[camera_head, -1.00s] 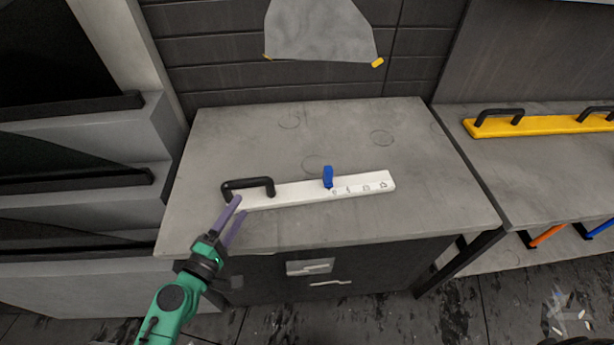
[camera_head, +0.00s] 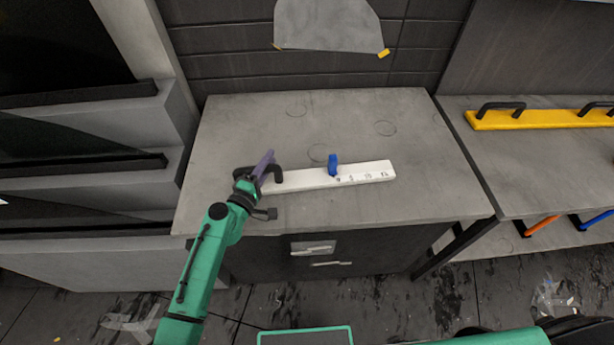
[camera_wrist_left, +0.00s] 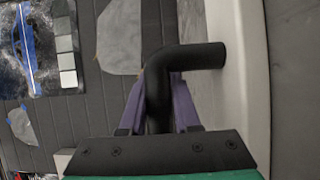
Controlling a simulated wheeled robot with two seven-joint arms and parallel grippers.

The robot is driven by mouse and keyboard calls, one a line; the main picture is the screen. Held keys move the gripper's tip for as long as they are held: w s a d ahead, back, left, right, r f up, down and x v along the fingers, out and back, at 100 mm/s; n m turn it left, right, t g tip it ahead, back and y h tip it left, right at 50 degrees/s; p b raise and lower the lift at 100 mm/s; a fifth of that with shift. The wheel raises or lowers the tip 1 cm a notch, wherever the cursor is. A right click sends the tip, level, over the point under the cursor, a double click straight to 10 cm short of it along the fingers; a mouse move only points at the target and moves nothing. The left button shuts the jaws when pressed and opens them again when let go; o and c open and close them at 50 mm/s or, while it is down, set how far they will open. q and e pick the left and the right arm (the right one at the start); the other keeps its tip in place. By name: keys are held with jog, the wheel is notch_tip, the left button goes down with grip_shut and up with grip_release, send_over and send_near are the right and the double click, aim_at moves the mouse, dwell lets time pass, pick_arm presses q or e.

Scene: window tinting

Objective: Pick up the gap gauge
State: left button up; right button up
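The gap gauge (camera_head: 365,173) is a long white bar with marks along its right half, a blue slider (camera_head: 333,165) and a black handle at its left end. It lies on the grey workbench top (camera_head: 410,130). My left gripper (camera_head: 267,163) is at the handle. In the left wrist view, the black handle (camera_wrist_left: 157,95) runs between the two purple fingers, which lie close against it on both sides. The gripper looks shut on the handle. The far finger is partly hidden in the head view. My right gripper is not in view.
A yellow bar with black handles (camera_head: 545,118) lies on the bench at right. Orange (camera_head: 541,230) and blue tools show below it. A grey film sheet (camera_head: 330,25) hangs on the back wall. Dark panels in grey racks (camera_head: 75,190) stand at left. The bench behind the gauge is clear.

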pick_arm(q)
grip_shut()
dwell(1.0)
jog(key=shift+w+r, duration=0.1)
jog(key=shift+r, duration=0.05)
